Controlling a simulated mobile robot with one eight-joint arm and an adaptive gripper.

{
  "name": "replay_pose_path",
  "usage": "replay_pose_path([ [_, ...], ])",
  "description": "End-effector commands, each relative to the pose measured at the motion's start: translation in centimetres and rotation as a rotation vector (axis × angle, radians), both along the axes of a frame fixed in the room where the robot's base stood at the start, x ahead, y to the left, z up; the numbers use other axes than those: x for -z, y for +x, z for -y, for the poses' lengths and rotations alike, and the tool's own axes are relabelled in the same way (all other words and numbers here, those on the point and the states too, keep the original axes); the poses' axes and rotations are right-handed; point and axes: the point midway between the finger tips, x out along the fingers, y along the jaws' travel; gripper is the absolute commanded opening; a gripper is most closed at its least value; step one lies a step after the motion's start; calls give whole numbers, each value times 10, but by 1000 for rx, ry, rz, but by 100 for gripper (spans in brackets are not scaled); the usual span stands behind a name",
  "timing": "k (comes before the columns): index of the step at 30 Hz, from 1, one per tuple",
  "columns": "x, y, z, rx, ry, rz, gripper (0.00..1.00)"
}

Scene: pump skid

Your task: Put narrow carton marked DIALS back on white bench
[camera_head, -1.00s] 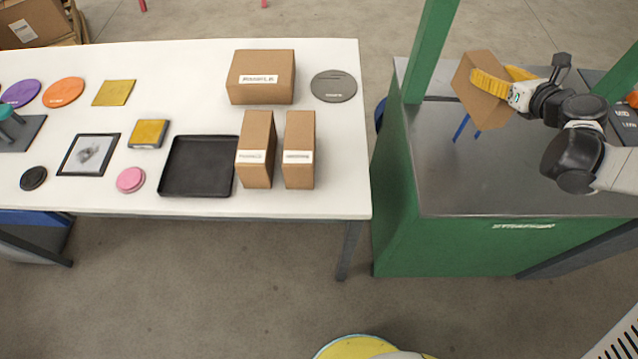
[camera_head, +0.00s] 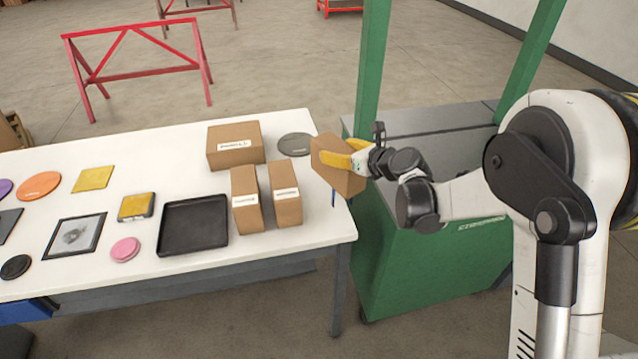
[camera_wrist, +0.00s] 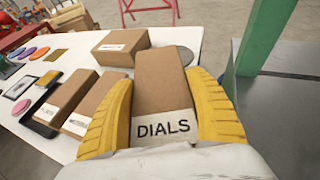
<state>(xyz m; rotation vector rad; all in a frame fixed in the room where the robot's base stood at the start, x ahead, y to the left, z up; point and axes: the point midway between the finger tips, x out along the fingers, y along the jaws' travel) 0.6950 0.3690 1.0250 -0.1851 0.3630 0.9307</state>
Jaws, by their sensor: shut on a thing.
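The narrow brown carton marked DIALS (camera_wrist: 163,90) is between the yellow fingers of my gripper (camera_wrist: 165,115), its white label facing the wrist camera. In the head view my gripper (camera_head: 350,158) is shut on this carton (camera_head: 333,172), which hangs tilted in the air by the right end of the white bench (camera_head: 300,240), next to the green post. Whether the carton is over the bench top or just past its edge I cannot tell. The bench also shows in the wrist view (camera_wrist: 190,33).
Two narrow cartons (camera_head: 246,200) (camera_head: 286,193) stand side by side near the bench's right end. Behind them are a wide carton (camera_head: 235,146) and a grey disc (camera_head: 296,144). A black tray (camera_head: 193,225) lies to their left. A green post (camera_head: 371,70) rises from the green cabinet (camera_head: 420,270).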

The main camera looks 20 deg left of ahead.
Motion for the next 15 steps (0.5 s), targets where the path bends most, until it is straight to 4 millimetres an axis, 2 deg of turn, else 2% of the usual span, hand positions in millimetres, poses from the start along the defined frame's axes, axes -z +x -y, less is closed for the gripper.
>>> replay_pose_path([
  [1,10,-8,-11,-3,0,0,22],
  [6,26,-24,-33,-1,0,0,22],
  [11,32,-29,-40,0,0,0,22],
  [15,49,-29,-40,1,0,0,22],
])
